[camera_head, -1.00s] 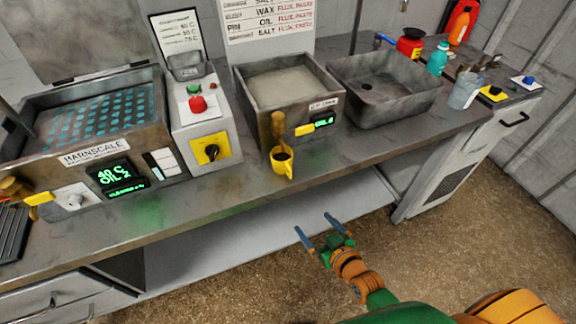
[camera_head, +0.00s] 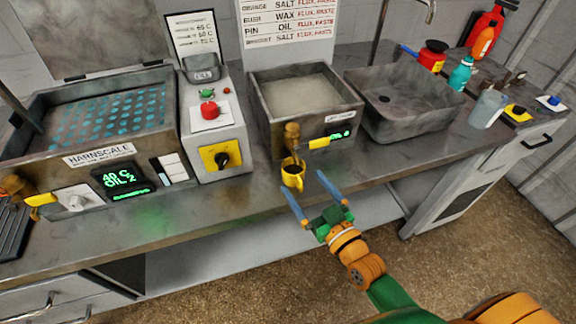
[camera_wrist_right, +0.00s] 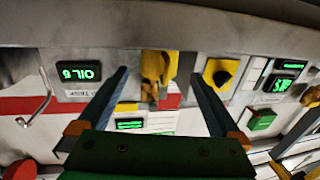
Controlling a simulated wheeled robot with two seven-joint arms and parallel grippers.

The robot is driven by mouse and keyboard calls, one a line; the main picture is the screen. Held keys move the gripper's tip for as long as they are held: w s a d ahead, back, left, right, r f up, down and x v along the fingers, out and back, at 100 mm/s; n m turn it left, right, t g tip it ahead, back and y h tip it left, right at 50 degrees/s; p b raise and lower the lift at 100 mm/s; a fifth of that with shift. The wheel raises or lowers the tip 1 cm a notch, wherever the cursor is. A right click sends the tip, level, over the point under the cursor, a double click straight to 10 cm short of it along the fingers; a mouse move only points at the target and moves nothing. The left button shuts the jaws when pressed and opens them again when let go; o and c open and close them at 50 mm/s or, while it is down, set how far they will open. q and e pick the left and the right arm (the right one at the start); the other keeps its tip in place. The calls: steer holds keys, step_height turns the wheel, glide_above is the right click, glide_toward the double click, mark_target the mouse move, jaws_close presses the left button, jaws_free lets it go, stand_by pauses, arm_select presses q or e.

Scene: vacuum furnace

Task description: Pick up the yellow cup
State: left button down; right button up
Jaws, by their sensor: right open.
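The yellow cup (camera_head: 293,178) stands upright at the front edge of the steel counter, under the brass tap (camera_head: 291,135) of the middle tank. Its inside looks dark. My right gripper (camera_head: 302,183) is open and empty in front of the counter, its blue fingers pointing at the cup. The cup is just beyond the fingertips, roughly in line with the gap. In the right wrist view, the cup (camera_wrist_right: 158,66) shows between the two spread fingers (camera_wrist_right: 160,82). Contact with a finger cannot be seen. My left gripper is not in view.
The middle tank (camera_head: 305,104) stands close behind the cup, with a yellow tap lever (camera_head: 319,143) above it. A control box with a yellow dial (camera_head: 221,157) is to the left. A grey basin (camera_head: 402,101) is to the right. The counter front near the cup is clear.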

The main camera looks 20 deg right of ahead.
mark_target(299, 176)
steer(key=x, duration=0.6)
steer(key=shift+d+r+p, duration=0.1)
steer(key=shift+r+p, duration=0.15)
steer(key=shift+p, duration=0.05)
steer(key=shift+w+f, duration=0.1)
steer(key=shift+w, duration=0.1)
steer(key=shift+s, duration=0.2)
steer(key=c, duration=0.9)
jaws_close()
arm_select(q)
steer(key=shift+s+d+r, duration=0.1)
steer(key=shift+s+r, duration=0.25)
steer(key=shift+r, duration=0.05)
